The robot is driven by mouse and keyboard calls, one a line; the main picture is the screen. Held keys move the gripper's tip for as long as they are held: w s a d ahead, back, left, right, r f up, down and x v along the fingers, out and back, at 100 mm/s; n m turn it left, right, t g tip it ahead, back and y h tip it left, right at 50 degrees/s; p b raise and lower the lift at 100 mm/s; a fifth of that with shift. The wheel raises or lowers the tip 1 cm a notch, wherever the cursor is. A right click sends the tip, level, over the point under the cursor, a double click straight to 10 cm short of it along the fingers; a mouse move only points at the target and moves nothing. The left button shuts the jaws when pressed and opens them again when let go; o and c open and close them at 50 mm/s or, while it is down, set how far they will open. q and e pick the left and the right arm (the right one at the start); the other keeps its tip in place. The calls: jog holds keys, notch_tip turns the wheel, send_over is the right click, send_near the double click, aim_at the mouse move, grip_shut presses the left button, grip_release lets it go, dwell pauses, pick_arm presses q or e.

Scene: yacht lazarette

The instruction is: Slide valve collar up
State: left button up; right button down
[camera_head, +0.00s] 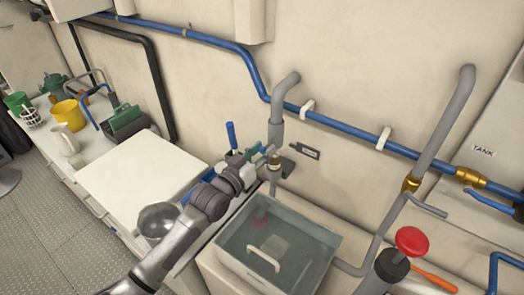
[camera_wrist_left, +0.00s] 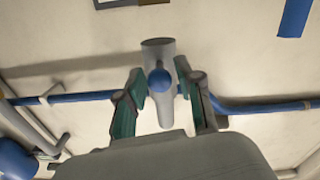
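In the left wrist view, the gripper's green-padded fingers (camera_wrist_left: 164,88) are apart. A grey upright pipe piece (camera_wrist_left: 157,48) with a blue round knob (camera_wrist_left: 160,80) shows between them, with visible gaps on both sides. I cannot tell whether either finger touches the ring. My right gripper is not in view.
A blue pipe (camera_head: 345,127) runs along the wall. A white counter lid (camera_head: 140,180) is at the left.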

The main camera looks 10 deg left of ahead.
pick_arm(q)
jog(key=shift+o, duration=0.6)
jog(key=v, duration=1.2)
jog(key=shift+f, duration=0.1)
